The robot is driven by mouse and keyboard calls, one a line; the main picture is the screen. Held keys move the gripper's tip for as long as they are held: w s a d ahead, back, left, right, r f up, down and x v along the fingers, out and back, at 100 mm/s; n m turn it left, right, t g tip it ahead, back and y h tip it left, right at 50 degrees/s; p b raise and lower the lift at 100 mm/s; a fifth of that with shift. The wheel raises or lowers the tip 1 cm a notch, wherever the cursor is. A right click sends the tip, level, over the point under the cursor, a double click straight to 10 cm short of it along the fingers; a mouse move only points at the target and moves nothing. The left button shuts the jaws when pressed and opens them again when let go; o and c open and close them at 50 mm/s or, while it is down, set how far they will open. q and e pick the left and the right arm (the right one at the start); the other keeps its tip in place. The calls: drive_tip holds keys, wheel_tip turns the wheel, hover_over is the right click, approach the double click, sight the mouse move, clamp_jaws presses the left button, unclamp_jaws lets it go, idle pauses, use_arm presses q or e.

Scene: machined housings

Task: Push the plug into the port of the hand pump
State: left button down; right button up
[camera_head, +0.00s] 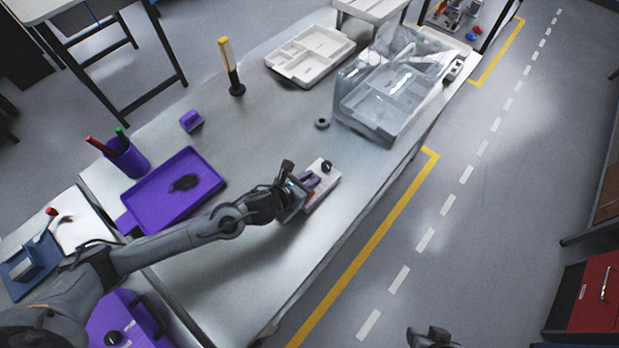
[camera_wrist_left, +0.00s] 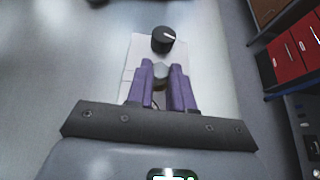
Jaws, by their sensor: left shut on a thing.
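The hand pump (camera_head: 322,190) is a pale block with a black knob, lying on the bench near its right edge. It also shows in the left wrist view (camera_wrist_left: 140,52), with the knob beyond my fingers. My left gripper (camera_head: 311,181) is low over the near part of the block. In the left wrist view its purple fingers (camera_wrist_left: 163,88) are shut on a small grey plug (camera_wrist_left: 161,72). The plug's lower end and the port are hidden, so I cannot tell whether the plug is in the port. A dark part at the bottom edge looks like my right gripper (camera_head: 431,338); its fingers are unclear.
A purple tray (camera_head: 205,168) with a dark item lies left of the pump. A clear bin (camera_head: 378,127), a dark ring (camera_head: 322,123) and a pale divided tray (camera_head: 338,47) are farther back. A purple cup (camera_head: 134,162) holds pens. The bench around the pump is clear.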

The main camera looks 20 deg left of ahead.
use_arm(q)
drive_tip(key=shift+f, duration=0.15)
idle(0.5)
drive_tip(key=shift+f+b, duration=0.35)
drive_tip(key=shift+b, duration=0.05)
drive_tip(key=c, duration=0.9)
unclamp_jaws()
